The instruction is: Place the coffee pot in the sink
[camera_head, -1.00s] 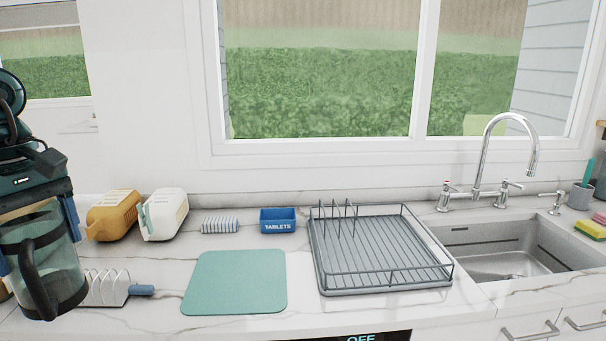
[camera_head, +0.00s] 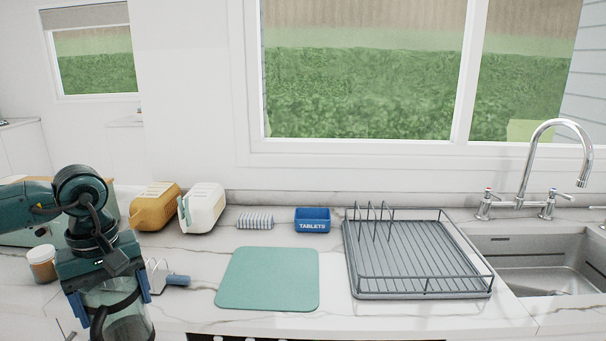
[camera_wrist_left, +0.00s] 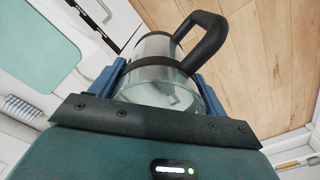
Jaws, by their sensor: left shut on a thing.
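The coffee pot (camera_head: 125,317) is a clear glass jug with a black band and black handle, at the lower left of the head view. My left gripper (camera_head: 108,291) is shut on it, with blue fingers on either side. The left wrist view shows the pot (camera_wrist_left: 158,78) between the fingers of my left gripper (camera_wrist_left: 160,92), its handle pointing up and right, with wooden floor beyond. The metal sink (camera_head: 535,262) is at the far right under a chrome faucet (camera_head: 548,165). The part of the basin that shows is empty. My right gripper is not in view.
Between pot and sink lie a green mat (camera_head: 268,279) and a grey dish rack (camera_head: 415,262). A blue tablets box (camera_head: 312,221), a striped cloth (camera_head: 255,220), and white (camera_head: 203,208) and yellow (camera_head: 154,206) toasters stand along the back. A jar (camera_head: 42,263) stands at left.

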